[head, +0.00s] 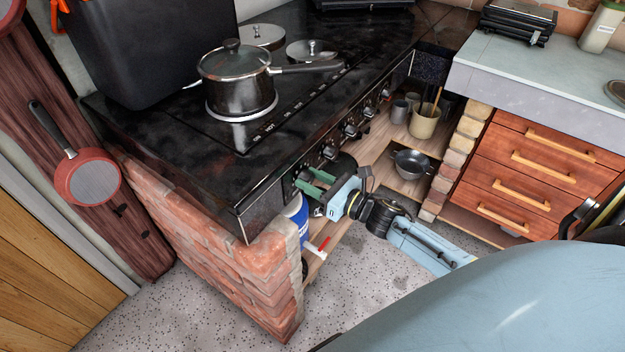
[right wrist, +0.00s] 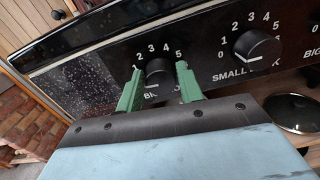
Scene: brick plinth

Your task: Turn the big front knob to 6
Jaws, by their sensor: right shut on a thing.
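The stove's front panel carries a row of black knobs. My right gripper (head: 318,184) reaches the near-left end of that panel in the head view. In the right wrist view its two green fingers (right wrist: 159,86) are shut on a black knob (right wrist: 158,68), one finger on each side. The numbers 1 to 5 show above this knob; the label below begins with "BI" and the rest is hidden. The fingers cover the places beside 1 and 5, and I cannot tell which number the knob points to. My left gripper is not in view.
Another knob (right wrist: 257,48), labelled "SMALL", sits just right of the held one. A lidded pot (head: 238,85) stands on the black stove top (head: 185,140). Below the panel, a shelf holds a dark pan (head: 411,163) and a beige pot (head: 424,122). A brick plinth (head: 215,255) supports the stove's left end.

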